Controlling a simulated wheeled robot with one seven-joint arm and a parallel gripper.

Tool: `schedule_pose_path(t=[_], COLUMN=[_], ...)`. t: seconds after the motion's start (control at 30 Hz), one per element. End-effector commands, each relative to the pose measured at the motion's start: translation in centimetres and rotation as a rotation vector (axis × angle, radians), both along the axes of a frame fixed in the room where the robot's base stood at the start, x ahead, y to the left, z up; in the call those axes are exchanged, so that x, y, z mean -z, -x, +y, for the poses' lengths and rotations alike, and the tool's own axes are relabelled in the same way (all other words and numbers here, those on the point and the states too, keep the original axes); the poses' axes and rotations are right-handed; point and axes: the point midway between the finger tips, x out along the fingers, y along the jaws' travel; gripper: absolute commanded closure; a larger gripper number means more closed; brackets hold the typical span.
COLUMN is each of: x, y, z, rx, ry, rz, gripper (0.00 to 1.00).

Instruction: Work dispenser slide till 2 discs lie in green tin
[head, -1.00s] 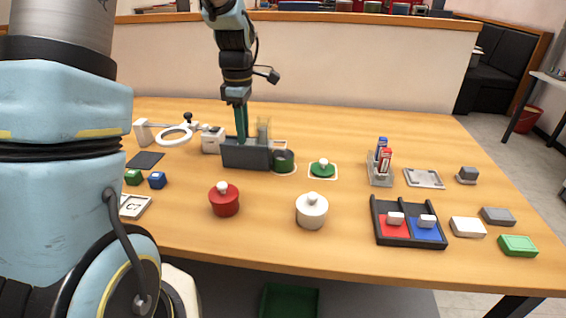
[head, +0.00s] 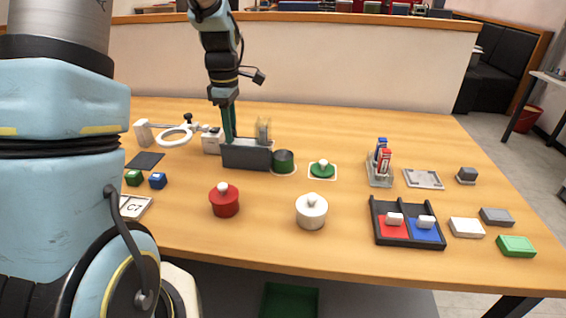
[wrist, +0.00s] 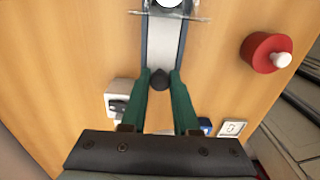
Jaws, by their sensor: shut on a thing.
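The dispenser (head: 247,156) is a dark grey block with a clear upright tube (head: 264,131) at its right end. In the wrist view its pale slide (wrist: 166,45) runs between dark rails, with a dark round knob (wrist: 160,79) on it. My gripper (head: 229,140) is at the dispenser's left part, pointing down; in the wrist view its green fingers (wrist: 160,77) are shut on the knob. A pale disc shows in the tube at the wrist view's top edge. The green tin (head: 283,162) stands open at the dispenser's right end. Its inside is too dark to tell any discs.
The green lid (head: 322,169) lies on a pale mat right of the tin. A red pot (head: 224,201) and white pot (head: 311,212) stand in front. A magnifier (head: 174,137) is behind left. A two-part tray (head: 408,240) and marker holder (head: 380,174) are right.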

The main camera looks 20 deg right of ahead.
Motion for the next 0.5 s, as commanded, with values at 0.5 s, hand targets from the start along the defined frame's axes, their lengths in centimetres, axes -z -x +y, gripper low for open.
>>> schedule_pose_path(t=[0.5], x=[-0.05], y=[-0.42], z=[0.67], rx=[0.0], ry=[0.001], rz=[-0.002], gripper=[1.0])
